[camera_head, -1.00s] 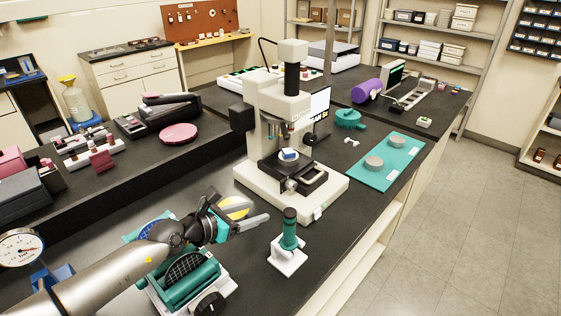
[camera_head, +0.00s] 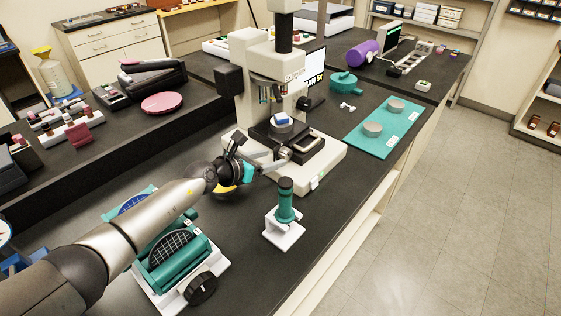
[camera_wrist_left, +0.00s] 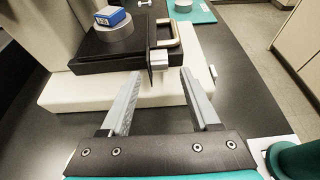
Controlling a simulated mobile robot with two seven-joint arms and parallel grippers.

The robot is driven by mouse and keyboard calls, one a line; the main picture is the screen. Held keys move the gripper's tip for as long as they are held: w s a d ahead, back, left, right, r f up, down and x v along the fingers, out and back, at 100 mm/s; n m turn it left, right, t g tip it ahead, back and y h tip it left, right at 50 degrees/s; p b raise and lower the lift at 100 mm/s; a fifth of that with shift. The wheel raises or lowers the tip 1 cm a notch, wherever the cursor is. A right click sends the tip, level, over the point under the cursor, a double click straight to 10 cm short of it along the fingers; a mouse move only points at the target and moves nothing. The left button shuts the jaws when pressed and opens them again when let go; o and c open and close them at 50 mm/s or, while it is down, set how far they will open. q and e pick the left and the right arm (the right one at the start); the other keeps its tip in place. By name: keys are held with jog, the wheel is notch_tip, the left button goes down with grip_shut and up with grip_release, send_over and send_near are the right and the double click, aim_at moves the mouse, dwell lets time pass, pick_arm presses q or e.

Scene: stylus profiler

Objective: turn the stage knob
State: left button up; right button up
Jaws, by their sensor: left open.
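The stylus profiler (camera_head: 262,62) is a cream machine on the black bench. Its black stage (camera_head: 315,146) carries a grey disc with a small blue and white block (camera_head: 282,119). The stage knob (camera_head: 285,154) is a small light metal piece at the stage's front; it also shows in the left wrist view (camera_wrist_left: 159,58). My left gripper (camera_head: 273,160) is open and empty, its fingers reaching toward the knob. In the left wrist view, the fingertips (camera_wrist_left: 161,73) are apart, with the knob just beyond the gap between them. Contact cannot be told. My right gripper is not in view.
A teal cylinder on a white stand (camera_head: 285,205) is right of my left arm. A teal device with a black hand wheel (camera_head: 175,258) lies below the arm. A teal mat with grey discs (camera_head: 374,145) lies right of the profiler. Bare bench lies in front of its base.

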aim_at(281, 155)
pick_arm(q)
jog(key=shift+b+x, duration=1.45)
jog(key=shift+x, duration=1.05)
jog(key=shift+c, duration=0.2)
grip_shut()
